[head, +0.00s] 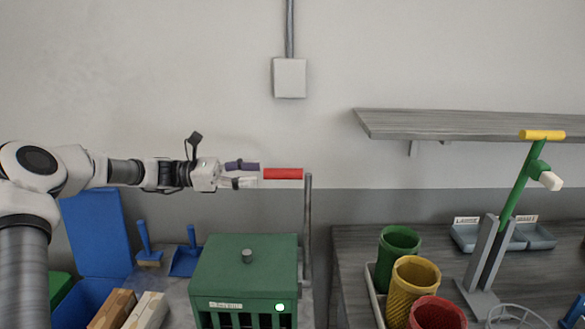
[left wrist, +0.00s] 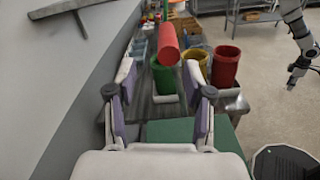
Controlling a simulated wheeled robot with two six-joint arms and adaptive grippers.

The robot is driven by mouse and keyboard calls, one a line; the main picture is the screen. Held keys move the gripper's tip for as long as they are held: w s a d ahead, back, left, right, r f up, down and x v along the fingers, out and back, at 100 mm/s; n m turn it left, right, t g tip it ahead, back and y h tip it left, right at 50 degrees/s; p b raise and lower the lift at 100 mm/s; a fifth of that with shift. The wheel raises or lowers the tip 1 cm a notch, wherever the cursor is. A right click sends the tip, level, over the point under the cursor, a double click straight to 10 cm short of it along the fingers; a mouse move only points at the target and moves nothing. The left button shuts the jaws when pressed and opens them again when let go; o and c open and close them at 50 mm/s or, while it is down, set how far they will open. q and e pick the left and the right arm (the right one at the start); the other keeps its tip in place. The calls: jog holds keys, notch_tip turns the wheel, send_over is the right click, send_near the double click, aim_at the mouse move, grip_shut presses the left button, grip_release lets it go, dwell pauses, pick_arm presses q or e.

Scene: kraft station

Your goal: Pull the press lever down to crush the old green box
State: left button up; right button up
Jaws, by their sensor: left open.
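A green slotted machine (head: 245,258) stands at the lower middle of the head view. A grey upright lever rod (head: 307,225) rises at its right side, with a red handle (head: 283,174) sticking out to the left at the top. My left gripper (head: 256,174) is open and empty, its fingers level with the handle and just left of its near end. In the left wrist view the red handle (left wrist: 168,40) appears ahead between the fingertips. I cannot make out a separate green box being crushed. My right gripper (left wrist: 293,80) hangs at the right of the wrist view, its jaws unclear.
A second lever stand (head: 518,190) with a green arm and yellow grip stands on the right bench. Green (head: 398,243), yellow (head: 412,285) and red (head: 437,314) bins stand nearby. A grey shelf (head: 460,124) is on the wall. A blue dustpan (head: 187,255) lies left of the machine.

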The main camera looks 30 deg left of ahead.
aim_at(267, 170)
pick_arm(q)
jog(key=d, duration=0.1)
jog(key=d+p, duration=0.1)
jog(key=d, duration=0.1)
jog(key=w+d+r, duration=0.1)
jog(key=shift+d+p, duration=0.3)
jog(key=w+d, duration=0.1)
jog(key=w+d+f, duration=0.1)
jog(key=shift+w+d+p, duration=0.25)
jog(key=shift+d+p, duration=0.05)
jog(key=shift+p, duration=0.1)
jog(key=shift+s+r, duration=0.2)
jog(key=shift+s, duration=0.05)
jog(key=shift+c, duration=1.1)
grip_shut()
pick_arm(e)
jog(key=shift+s+d+r, duration=0.1)
jog(key=shift+s+r, duration=0.15)
jog(key=shift+r, duration=0.4)
jog(key=shift+s+r, duration=0.25)
jog(key=shift+r, duration=0.35)
